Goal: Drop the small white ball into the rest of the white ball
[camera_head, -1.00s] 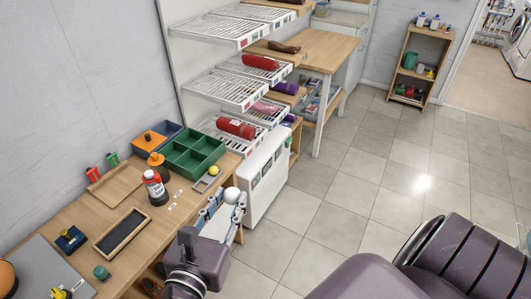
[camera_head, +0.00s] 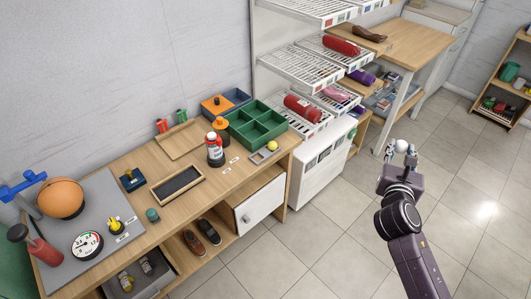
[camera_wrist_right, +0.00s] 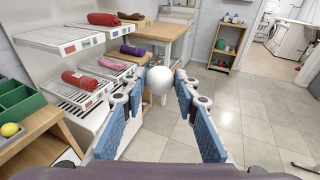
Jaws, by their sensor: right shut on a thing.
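The small white ball (camera_head: 402,146) is held between the fingertips of my right gripper (camera_head: 401,153), out over the floor to the right of the workbench. In the right wrist view the white ball (camera_wrist_right: 159,80) sits at the far end between the two blue-padded fingers (camera_wrist_right: 160,92). A small grey holder (camera_head: 259,157) lies near the bench's right end, with a yellow ball (camera_head: 272,146) at its far end and a bare part in front. I cannot tell whether this holder is the white ball's rest. My left gripper is out of view.
Open tiled floor (camera_head: 320,235) lies between bench and gripper.

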